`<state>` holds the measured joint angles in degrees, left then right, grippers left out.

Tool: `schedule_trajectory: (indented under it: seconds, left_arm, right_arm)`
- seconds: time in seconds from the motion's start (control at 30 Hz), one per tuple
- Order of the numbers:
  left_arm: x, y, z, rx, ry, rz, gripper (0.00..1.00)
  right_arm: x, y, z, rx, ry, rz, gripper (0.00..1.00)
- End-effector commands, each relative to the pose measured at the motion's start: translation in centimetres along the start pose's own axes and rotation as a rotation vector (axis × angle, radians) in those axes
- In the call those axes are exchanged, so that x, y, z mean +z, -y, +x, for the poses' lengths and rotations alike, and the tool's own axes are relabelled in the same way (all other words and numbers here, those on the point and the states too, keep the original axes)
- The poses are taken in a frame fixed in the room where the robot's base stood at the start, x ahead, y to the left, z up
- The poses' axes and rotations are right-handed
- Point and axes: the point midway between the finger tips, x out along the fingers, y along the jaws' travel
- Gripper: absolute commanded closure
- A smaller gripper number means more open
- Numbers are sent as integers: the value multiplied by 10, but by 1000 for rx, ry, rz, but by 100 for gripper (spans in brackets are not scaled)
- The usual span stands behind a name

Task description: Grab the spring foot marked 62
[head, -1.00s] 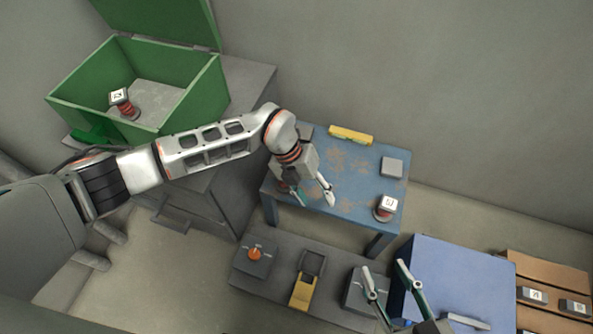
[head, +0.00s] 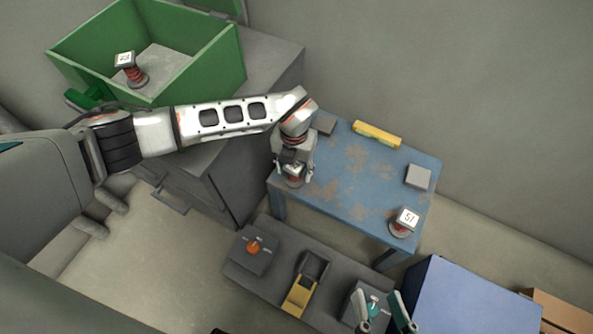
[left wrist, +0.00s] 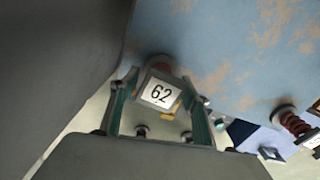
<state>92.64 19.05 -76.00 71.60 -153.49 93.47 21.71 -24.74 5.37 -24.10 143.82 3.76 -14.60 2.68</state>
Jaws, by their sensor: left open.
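The spring foot marked 62 (left wrist: 158,93) shows its white label between the fingers of my left gripper (left wrist: 160,82) in the left wrist view. In the head view this spring foot (head: 293,181) stands at the left end of the blue table (head: 350,182), partly hidden by my left gripper (head: 292,168). The left fingers are open, one on each side of its block; I cannot tell whether they touch it. My right gripper (head: 382,308) is open and empty at the bottom of the head view.
Another spring foot (head: 405,222) stands at the table's right corner, and one (head: 130,68) sits in the green crate (head: 200,68). A yellow item (head: 377,135) and a grey block (head: 418,177) lie on the table. A low grey bench (head: 275,282) with controls stands in front.

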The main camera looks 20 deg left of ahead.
Motion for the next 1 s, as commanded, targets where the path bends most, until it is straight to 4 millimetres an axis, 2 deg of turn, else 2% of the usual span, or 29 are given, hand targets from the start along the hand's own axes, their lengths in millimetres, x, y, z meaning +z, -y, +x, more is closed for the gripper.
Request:
schedule_trajectory:
  seconds: [0.03, 0.07, 0.37, 0.53, 1.0]
  left_arm:
    - [-3, 1, 12, -2, -8, 0, 54]
    - [-2, 1, 13, -2, -6, 0, 54]
    - [2, 0, 10, -1, 5, 1, 54]
    - [2, 0, 10, -1, 4, 0, 97]
    - [3, 0, 6, -1, 6, 0, 98]
  right_arm:
    - [6, 2, 1, -2, 5, 33, 60]
    - [6, 4, 1, -5, 2, 46, 60]
    - [3, 7, 1, -9, -10, 69, 60]
    - [3, 7, 1, -9, -9, 68, 60]
    - [0, 7, 1, -9, -13, 61, 60]
